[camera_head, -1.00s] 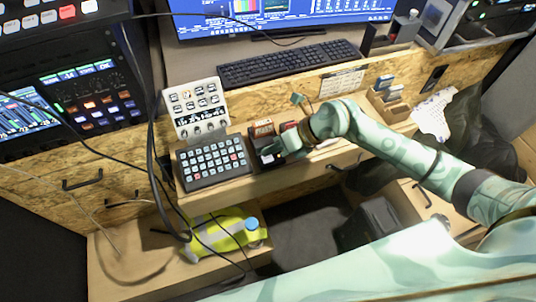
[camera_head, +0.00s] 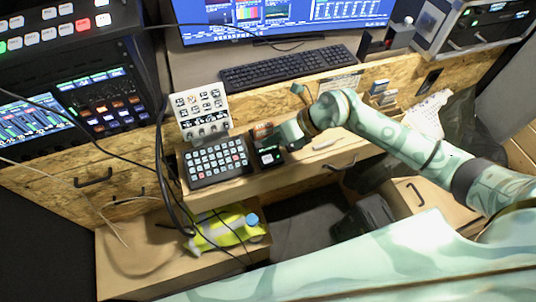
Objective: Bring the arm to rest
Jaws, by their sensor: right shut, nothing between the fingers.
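My right arm, patterned pale green, comes in from the right in the head view. Its right gripper (camera_head: 286,133) is shut and empty, above the narrow desk shelf (camera_head: 225,186). It is close to a small black device with a lit screen (camera_head: 268,154), beside the dark button keypad (camera_head: 217,161). I cannot tell whether the fingers touch the device. My left gripper does not show.
A white button panel (camera_head: 200,113) stands behind the keypad. A black keyboard (camera_head: 288,68) and a monitor (camera_head: 285,18) are further back. Black cables (camera_head: 163,170) hang at the left. A yellow vest (camera_head: 228,230) and a blue-capped bottle (camera_head: 252,220) lie below the shelf.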

